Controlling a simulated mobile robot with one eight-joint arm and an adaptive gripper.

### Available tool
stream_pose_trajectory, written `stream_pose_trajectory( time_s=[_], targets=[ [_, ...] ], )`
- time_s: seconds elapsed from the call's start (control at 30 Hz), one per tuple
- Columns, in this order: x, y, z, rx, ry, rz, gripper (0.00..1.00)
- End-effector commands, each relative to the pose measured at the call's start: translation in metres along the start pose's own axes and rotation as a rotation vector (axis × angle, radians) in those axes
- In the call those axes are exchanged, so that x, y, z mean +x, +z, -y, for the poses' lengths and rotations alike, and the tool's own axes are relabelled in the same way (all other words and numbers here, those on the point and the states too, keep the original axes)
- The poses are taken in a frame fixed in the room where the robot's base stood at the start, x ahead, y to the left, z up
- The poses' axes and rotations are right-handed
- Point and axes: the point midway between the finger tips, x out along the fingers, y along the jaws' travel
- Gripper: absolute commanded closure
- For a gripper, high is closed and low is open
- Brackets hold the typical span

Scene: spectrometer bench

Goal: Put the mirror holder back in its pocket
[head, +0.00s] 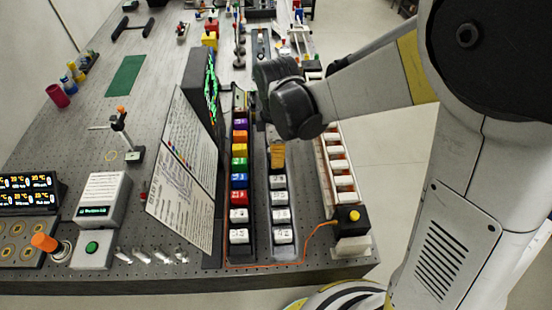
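My arm reaches in from the right over the bench. My gripper (262,108) is a dark shape at the end of the wrist, above the racks, small and partly hidden by the wrist. I cannot tell whether it is open or shut, or whether it holds anything. No piece can be surely told as the mirror holder. A long dark rack (251,252) holds a row of coloured and white labelled blocks. Beside it, a second row has white blocks (281,202) and an amber block (278,155) just below my wrist. Empty pockets cannot be made out.
A tall white chart board (184,172) and a dark display (203,85) stand left of the racks. A white tray (327,170) runs along the right edge, with a yellow-button box (352,217) and orange cable. A green mat (125,76) lies far left.

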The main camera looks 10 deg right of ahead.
Motion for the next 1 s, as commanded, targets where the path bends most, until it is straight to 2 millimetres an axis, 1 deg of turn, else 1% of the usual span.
stream_pose_trajectory(
  time_s=[0.03,0.1,0.2,0.4,0.53,0.57,0.6,0.87,0.97,1.0],
  targets=[
    [0.009,0.000,0.000,0.000,0.000,0.000,1.00],
    [0.021,0.000,0.000,0.000,0.000,0.000,1.00],
    [0.030,0.000,0.000,0.000,0.000,0.000,1.00],
    [0.029,0.000,0.000,0.000,0.000,0.000,1.00],
    [0.033,0.000,0.000,0.000,0.000,0.000,1.00],
    [0.033,0.000,0.000,0.000,0.000,0.000,0.80],
    [0.032,0.000,0.000,0.000,0.000,0.000,0.78],
    [0.031,0.000,0.000,0.000,0.000,0.000,0.78],
    [0.026,0.000,0.000,0.000,0.000,0.000,0.78],
    [0.021,0.000,0.000,0.000,0.000,0.000,0.78]
  ],
)
